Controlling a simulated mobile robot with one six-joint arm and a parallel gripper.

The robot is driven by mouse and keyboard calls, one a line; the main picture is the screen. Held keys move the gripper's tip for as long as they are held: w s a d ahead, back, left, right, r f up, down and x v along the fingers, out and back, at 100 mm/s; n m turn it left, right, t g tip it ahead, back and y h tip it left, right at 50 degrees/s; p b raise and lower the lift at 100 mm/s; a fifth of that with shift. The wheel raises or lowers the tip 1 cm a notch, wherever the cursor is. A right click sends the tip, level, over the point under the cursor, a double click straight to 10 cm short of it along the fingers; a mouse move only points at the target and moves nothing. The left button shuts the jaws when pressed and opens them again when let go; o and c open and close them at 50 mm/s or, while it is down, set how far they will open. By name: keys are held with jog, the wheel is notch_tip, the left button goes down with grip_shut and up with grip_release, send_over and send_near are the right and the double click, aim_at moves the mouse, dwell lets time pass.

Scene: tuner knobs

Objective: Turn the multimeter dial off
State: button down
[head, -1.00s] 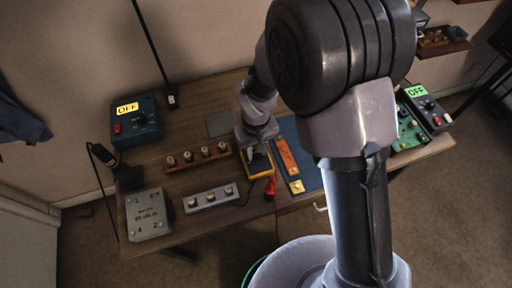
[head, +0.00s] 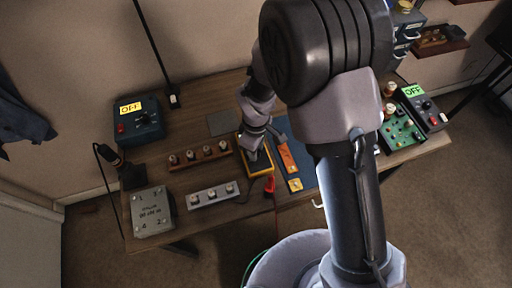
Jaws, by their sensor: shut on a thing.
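The multimeter (head: 260,166) is a small yellow-edged box with a dark face, lying on the table in the middle of the head view. A red lead hangs from its lower right side. My gripper (head: 250,149) is over the upper part of the multimeter, pointing down, and is shut on its dial. The dial itself and my fingertips are hidden by the wrist, so the dial's pointer cannot be read.
A wooden strip with several knobs (head: 202,159) and a grey knob strip (head: 212,195) lie to the left. A blue box (head: 138,124) labelled OFF stands at the back left. An orange tool (head: 287,158) lies on a blue mat to the right. A green board (head: 401,131) stands far right.

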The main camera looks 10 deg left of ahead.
dwell(0.4)
jog(key=c, duration=1.1)
grip_release()
notch_tip(320, 180, up, 18)
jog(key=p, duration=0.5)
jog(key=shift+f, duration=0.25)
